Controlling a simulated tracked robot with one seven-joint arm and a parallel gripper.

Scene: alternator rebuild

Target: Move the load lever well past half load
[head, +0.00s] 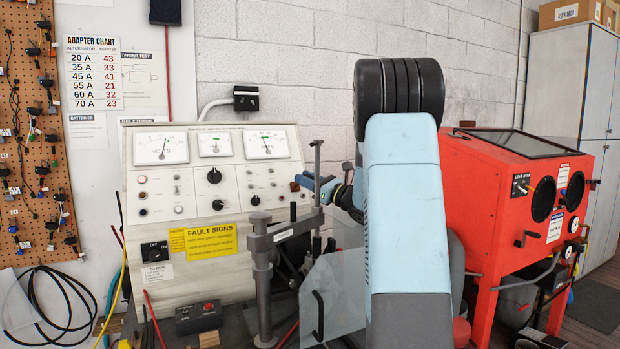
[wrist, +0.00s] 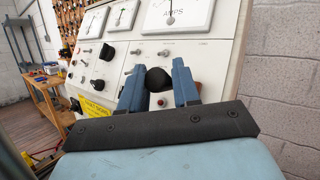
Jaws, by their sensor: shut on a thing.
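The test bench panel (head: 150,235) stands at the left in the head view, its sloping face full of meters, knobs and switches. My gripper (head: 303,182) reaches the right side of that panel from the right. In the wrist view, the two blue fingers of my gripper (wrist: 158,68) stand on either side of a round black knob (wrist: 159,79), which looks like the load lever's grip. The gripper is shut on it. The lever's shaft and any scale are hidden by the knob and fingers. The amps meter (wrist: 172,16) sits above, its needle partly cut off.
A grey post with a clamp arm (head: 263,280) stands before the panel, close to my gripper. A clear shield (head: 335,290) is below my arm. A red blast cabinet (head: 470,200) stands at the right. A yellow fault signs label (head: 211,240) is on the panel.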

